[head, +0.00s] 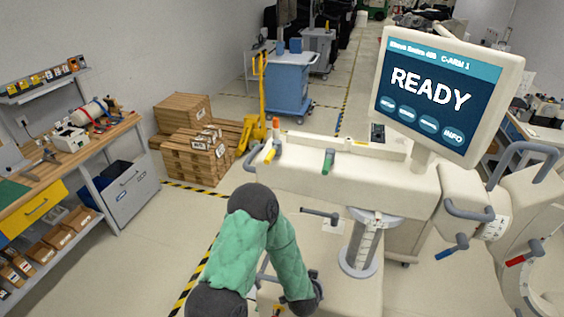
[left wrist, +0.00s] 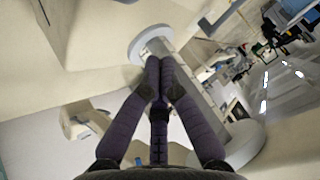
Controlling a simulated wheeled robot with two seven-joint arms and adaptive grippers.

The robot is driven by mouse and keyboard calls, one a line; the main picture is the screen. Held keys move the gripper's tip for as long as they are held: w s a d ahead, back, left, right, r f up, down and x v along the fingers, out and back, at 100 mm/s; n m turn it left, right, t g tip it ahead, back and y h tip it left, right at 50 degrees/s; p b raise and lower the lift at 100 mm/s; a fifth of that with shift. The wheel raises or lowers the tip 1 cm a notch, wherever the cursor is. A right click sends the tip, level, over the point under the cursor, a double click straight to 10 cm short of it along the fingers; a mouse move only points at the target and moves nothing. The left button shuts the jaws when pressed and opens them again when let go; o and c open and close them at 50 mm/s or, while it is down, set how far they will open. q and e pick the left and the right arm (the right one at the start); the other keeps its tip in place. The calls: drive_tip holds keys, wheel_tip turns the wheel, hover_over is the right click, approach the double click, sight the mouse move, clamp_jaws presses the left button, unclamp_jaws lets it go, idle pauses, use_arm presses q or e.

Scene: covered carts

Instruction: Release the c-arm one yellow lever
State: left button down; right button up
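The C-arm one machine (head: 340,185) is a cream cart; its screen (head: 436,92) reads "READY" and "C-ARM 1". A yellow-tipped lever (head: 270,153) sits at the left end of its top, beside an orange tip (head: 276,123). A green lever (head: 328,161) is to its right. My left arm, in a green sleeve, is bent in front of the machine, below the yellow lever. Its gripper is not clear in the head view. In the left wrist view my left gripper (left wrist: 160,66) has its fingertips together with nothing visible between them, before a pale column (left wrist: 190,85).
A blue lever (head: 455,247) and a red lever (head: 520,259) are on the machine's right side. A workbench (head: 80,150) stands at left; stacked boxes (head: 195,150) and a yellow pallet jack (head: 254,125) stand behind. Floor left of the machine is clear.

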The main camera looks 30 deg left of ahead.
use_arm(q)
drive_tip(key=w+a+r+m+t+y, duration=0.25)
drive_tip(key=w+r, duration=0.25)
drive_tip(key=r, duration=0.4)
drive_tip(key=w+a+r+m+t+y, duration=0.15)
drive_tip(key=w+r+y, duration=0.25)
drive_tip(key=r, duration=0.4)
wheel_tip(320, 180, up, 19)
drive_tip(key=s+a+g+y, duration=0.2)
drive_tip(key=a+y, duration=0.1)
drive_tip(key=y, duration=0.5)
drive_tip(key=shift+s+m+y, duration=0.35)
drive_tip(key=shift+m, duration=0.05)
